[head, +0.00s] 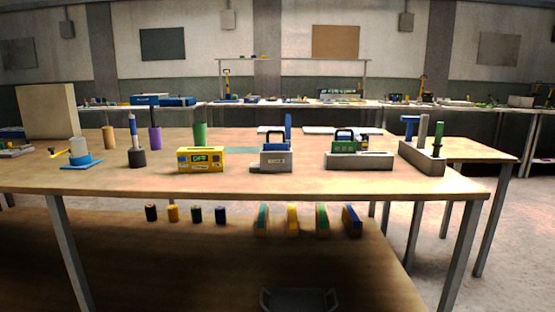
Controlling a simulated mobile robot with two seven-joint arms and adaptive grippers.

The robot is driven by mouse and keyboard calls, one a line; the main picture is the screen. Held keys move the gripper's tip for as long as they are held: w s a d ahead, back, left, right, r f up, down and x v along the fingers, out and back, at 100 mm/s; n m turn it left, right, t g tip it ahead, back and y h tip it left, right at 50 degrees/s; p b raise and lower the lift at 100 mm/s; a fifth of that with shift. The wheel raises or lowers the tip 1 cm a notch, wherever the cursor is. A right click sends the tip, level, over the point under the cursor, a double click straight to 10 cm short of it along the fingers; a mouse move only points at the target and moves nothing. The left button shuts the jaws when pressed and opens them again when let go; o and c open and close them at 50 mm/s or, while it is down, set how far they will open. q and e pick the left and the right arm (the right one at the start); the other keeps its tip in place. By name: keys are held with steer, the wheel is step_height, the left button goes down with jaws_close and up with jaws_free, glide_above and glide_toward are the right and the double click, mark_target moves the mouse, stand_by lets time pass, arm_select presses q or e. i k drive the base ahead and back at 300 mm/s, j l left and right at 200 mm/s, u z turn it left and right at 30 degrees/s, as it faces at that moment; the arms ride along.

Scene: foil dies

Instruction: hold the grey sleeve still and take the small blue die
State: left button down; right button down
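Neither of my grippers shows in the head view. A grey sleeve-like block (276,162) with white lettering sits near the middle of the table. A dark-handled piece and a tall blue upright piece (288,127) show at its top and back. A second grey block (362,161) with a green handled piece (344,145) sits to its right. I cannot tell for certain which is the named sleeve. I cannot tell which blue piece is the small die.
The wooden table (240,185) also bears a yellow box (201,160), a blue-based stand (82,163), several cylinders and a grey rack (421,160) of upright tools. Coloured slabs (292,220) stand on the lower shelf (130,255). Grey floor (520,240) is open at right.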

mark_target(267, 147)
steer(key=i+j, duration=0.1)
steer(key=i, duration=1.85)
steer(key=k, duration=0.75)
